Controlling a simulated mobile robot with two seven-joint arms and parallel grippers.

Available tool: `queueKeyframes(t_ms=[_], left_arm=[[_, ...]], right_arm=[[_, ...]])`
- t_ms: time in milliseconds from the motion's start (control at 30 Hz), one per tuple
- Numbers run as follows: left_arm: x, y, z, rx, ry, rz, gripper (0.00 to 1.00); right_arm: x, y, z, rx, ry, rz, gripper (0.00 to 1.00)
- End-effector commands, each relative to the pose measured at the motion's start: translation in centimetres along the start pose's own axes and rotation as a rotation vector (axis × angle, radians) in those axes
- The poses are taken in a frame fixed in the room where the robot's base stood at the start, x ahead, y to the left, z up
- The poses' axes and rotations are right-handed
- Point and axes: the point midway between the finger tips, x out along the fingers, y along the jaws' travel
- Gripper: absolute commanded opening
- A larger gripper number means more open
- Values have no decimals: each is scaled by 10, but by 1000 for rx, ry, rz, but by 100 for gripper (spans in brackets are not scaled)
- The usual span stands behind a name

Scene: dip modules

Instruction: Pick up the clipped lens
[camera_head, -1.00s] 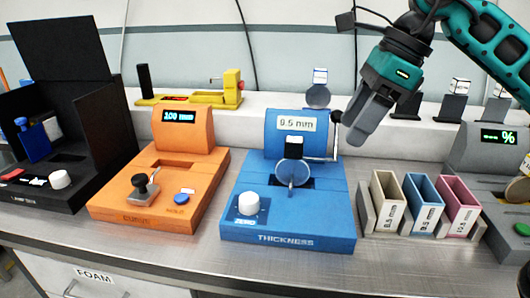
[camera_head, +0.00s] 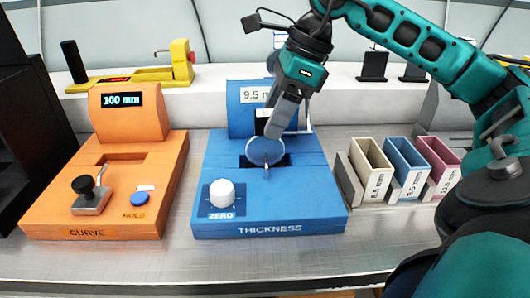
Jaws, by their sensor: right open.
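The clipped lens (camera_head: 265,151) is a clear round disc standing upright in the slot of the blue thickness gauge (camera_head: 270,208). A small tag at the top of its clip shows just above it, partly hidden by my gripper. My right gripper (camera_head: 278,128) reaches down from the upper right, with its fingertips at the top of the lens, in front of the gauge's display. Its jaws are open; I cannot tell whether they touch the clip. My left gripper is not in view.
An orange curve gauge (camera_head: 115,185) stands to the left, reading 100 mm. Beige (camera_head: 371,165), blue (camera_head: 407,165) and pink (camera_head: 441,165) bins stand to the right. A yellow device (camera_head: 135,77) and dark stands are on the raised shelf behind. The metal bench front is clear.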

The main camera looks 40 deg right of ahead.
Motion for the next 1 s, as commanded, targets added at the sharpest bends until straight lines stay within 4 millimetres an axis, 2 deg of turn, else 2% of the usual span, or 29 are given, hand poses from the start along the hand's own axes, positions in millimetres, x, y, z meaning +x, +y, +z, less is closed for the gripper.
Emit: queueKeyframes(t_ms=[200, 300, 600, 1000], left_arm=[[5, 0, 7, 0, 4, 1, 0], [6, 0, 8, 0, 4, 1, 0], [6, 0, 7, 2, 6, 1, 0], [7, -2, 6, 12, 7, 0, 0]], right_arm=[[35, 6, -2, 0, 1, 4, 62], [45, 5, -2, 0, 0, 3, 62], [48, 5, -1, 1, 0, 1, 62], [48, 5, -1, 1, 0, 1, 23]])
